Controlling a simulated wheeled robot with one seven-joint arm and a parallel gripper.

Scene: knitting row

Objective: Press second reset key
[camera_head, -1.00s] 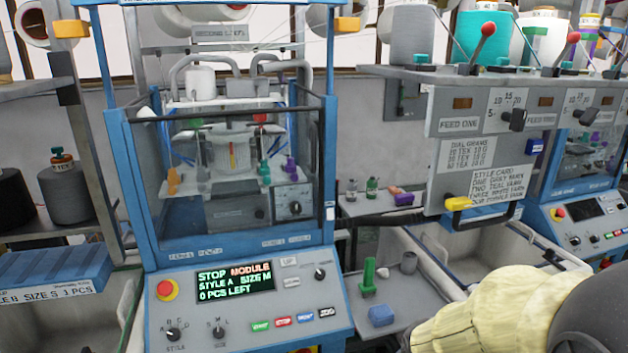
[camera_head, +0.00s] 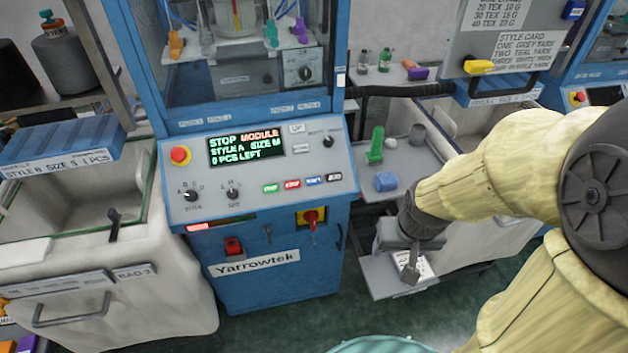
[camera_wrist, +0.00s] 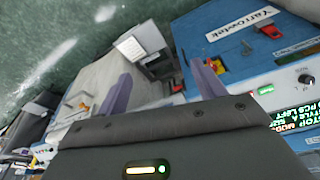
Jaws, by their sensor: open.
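A blue knitting machine's control panel (camera_head: 260,165) is in the middle of the head view. Its row has a green key (camera_head: 270,188), a red key (camera_head: 292,184), a blue key (camera_head: 314,181) and a black key (camera_head: 335,177). The small labels are too blurred to tell which is reset. The display (camera_head: 246,149) reads STOP MODULE, STYLE A, SIZE M, 0 PCS LEFT. My gripper (camera_head: 408,268) hangs right of and below the panel, apart from the keys. In the wrist view my gripper (camera_wrist: 163,88) is open and empty; the green key (camera_wrist: 265,89) shows at right.
A red emergency knob (camera_head: 180,155) and dials sit left on the panel. A red-yellow switch (camera_head: 311,217) is below. A side shelf (camera_head: 405,170) holds a green piece (camera_head: 375,145) and a blue block (camera_head: 386,181). A grey bin (camera_head: 90,240) stands left.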

